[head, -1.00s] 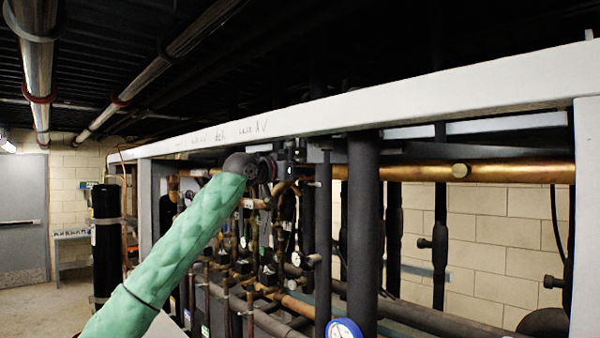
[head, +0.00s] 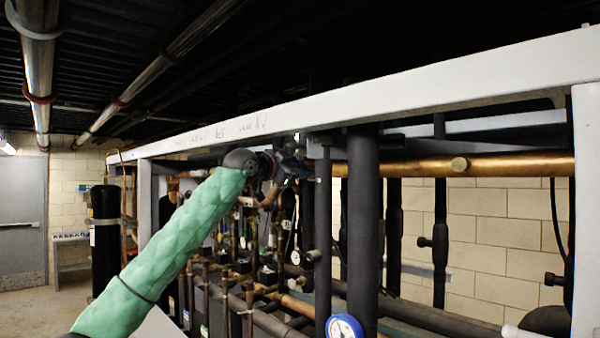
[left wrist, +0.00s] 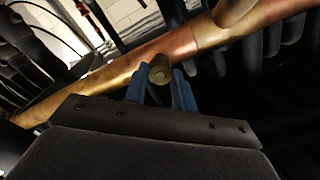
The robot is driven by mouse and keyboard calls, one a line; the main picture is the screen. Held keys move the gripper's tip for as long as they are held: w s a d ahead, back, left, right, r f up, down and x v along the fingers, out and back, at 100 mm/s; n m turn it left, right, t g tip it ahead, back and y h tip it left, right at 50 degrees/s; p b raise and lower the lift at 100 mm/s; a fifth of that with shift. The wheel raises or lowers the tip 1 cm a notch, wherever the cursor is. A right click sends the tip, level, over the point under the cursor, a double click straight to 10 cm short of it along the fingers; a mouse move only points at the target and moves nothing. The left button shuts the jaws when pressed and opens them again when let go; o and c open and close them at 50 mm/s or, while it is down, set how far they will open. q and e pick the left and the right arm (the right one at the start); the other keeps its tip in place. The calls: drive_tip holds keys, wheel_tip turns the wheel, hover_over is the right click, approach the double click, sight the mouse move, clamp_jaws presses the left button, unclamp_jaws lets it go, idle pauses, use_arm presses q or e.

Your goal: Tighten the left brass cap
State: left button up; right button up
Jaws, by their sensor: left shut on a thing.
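In the left wrist view, a round brass cap (left wrist: 160,69) sits on the side of a copper pipe (left wrist: 110,78). The two blue fingers of my left gripper (left wrist: 160,82) are at either side of this cap, shut on it. In the head view, my left gripper (head: 292,168) is under the white beam at the left end of the visible copper pipe (head: 400,168); the cap it holds is hidden there. Another brass cap (head: 459,164) shows on the same pipe further right, with nothing touching it. My right gripper is not in view.
A white beam (head: 400,100) runs just above the gripper. A thick black vertical pipe (head: 362,230) stands right of it. Several thin pipes and valves crowd below. A blue-rimmed gauge (head: 343,328) is at the bottom.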

use_arm(q)
drive_tip(key=m, duration=0.6)
drive_tip(key=m+p, duration=0.1)
drive_tip(key=m, duration=0.6)
drive_tip(key=m+p, duration=0.1)
drive_tip(key=m, duration=0.6)
drive_tip(key=shift+d+f, duration=0.1)
drive_tip(key=shift+f, duration=0.25)
drive_tip(key=shift+m, duration=0.3)
drive_tip(key=o, duration=0.9)
drive_tip(key=shift+c, duration=0.2)
drive_tip(key=shift+o, duration=0.7)
